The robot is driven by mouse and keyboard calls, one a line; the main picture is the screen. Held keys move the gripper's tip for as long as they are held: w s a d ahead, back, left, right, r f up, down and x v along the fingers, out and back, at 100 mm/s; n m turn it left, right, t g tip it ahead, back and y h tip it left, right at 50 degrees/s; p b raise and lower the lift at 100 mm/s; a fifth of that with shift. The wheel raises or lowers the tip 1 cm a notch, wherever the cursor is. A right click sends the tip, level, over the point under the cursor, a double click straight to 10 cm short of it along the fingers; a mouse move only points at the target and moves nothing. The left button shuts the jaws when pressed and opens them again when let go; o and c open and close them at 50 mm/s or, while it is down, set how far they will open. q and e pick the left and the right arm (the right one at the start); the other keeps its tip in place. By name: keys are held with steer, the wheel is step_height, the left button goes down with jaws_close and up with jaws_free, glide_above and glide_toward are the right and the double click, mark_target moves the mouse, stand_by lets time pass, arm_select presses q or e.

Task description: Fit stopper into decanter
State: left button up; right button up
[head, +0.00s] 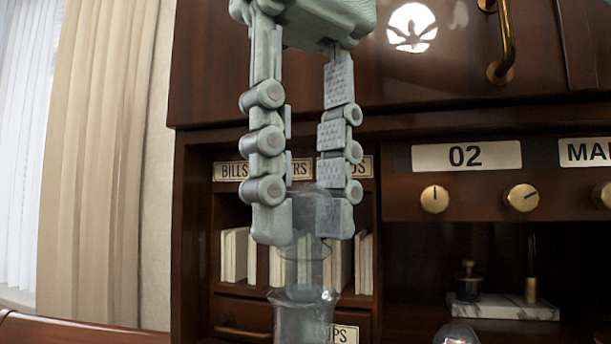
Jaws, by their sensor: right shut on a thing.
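My right gripper (304,218) comes down from the top centre, its two fingers pointing down. It is shut on the clear glass stopper (305,262), whose upper part shows faintly between the fingertips. The stopper's lower part hangs below the fingers, roughly upright. The clear glass decanter (303,318) is directly beneath, with only its rim and neck in view at the bottom edge. The stopper's lower end is lined up with the rim; I cannot tell whether it is just above it or slightly inside. My left gripper is not in view.
A dark wooden desk cabinet (400,122) with labelled pigeonholes, brass knobs and a brass handle (502,45) stands behind. A marble pen stand (503,308) is at the right. A rounded glass piece (457,334) shows at the bottom edge. Curtains hang left.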

mark_target(304, 183)
steer(key=shift+f, duration=0.25)
steer(key=shift+f, duration=0.3)
steer(key=shift+f+b, duration=0.4)
steer(key=shift+f, duration=0.1)
steer(key=o, duration=1)
steer(key=shift+o, duration=0.2)
step_height(304, 183, up, 7)
steer(key=shift+f, duration=0.1)
steer(key=shift+r, duration=0.4)
